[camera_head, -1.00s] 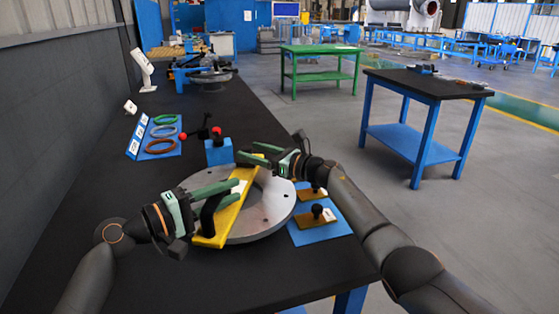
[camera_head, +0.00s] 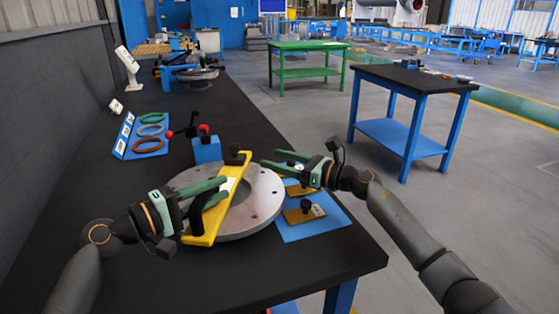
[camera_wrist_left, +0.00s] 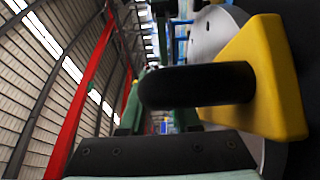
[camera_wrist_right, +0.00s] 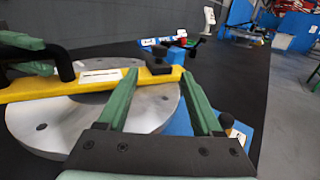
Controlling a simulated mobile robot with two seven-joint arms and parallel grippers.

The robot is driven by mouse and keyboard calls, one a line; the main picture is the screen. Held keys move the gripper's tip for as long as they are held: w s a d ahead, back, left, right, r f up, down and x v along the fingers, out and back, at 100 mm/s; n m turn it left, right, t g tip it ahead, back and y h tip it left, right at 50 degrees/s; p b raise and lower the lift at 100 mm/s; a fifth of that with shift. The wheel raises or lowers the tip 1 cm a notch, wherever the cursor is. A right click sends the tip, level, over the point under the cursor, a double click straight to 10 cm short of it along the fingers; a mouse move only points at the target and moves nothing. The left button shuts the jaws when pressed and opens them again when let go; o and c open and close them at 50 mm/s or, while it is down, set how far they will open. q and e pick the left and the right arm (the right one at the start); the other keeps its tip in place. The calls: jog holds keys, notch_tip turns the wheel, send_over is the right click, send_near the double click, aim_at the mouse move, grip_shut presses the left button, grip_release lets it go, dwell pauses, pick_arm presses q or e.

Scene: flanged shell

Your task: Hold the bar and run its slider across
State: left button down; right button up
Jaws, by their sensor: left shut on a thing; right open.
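The yellow bar (camera_head: 221,205) lies across the grey flanged disc (camera_head: 264,200), with a white label near its middle. My left gripper (camera_head: 214,192) is shut on the black handle (camera_wrist_left: 195,85) at the bar's near end; the handle partly hides the jaws in the left wrist view. A black knob (camera_head: 238,157), apparently the slider, stands at the bar's far end; it also shows in the right wrist view (camera_wrist_right: 158,60). My right gripper (camera_head: 274,160) is open and empty, to the right of the knob and apart from it.
A blue block (camera_head: 206,150) with red-tipped parts stands behind the disc. A blue mat (camera_head: 310,228) with brass plates and black knobs lies right of it. A rack of coloured rings (camera_head: 148,144) is at the back left. The front of the black bench is clear.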

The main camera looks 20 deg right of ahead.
aim_at(235, 153)
jog(key=shift+s, duration=0.1)
jog(key=shift+c, duration=0.3)
jog(key=shift+c, duration=0.7)
jog(key=shift+s+m, duration=0.2)
jog(key=shift+m, duration=0.5)
jog(key=c, duration=0.3)
jog(key=m, duration=0.2)
jog(key=s+m, duration=0.1)
jog(key=m, duration=0.3)
jog(key=shift+s, duration=0.4)
grip_shut()
jog(key=m, duration=0.1)
jog(key=s+m, duration=0.1)
jog(key=m, duration=0.2)
jog(key=shift+s+a+m, duration=0.1)
jog(key=shift+s+m, duration=0.2)
jog(key=m, duration=0.2)
jog(key=s+m, duration=0.1)
jog(key=m, duration=0.1)
jog(key=s+m, duration=0.1)
jog(key=m, duration=0.1)
jog(key=shift+a+r, duration=0.1)
jog(key=shift+a, duration=0.25)
jog(key=x, duration=1.1)
jog(key=shift+w+d, duration=0.2)
jog(key=shift+d, duration=0.15)
jog(key=shift+w, duration=1.35)
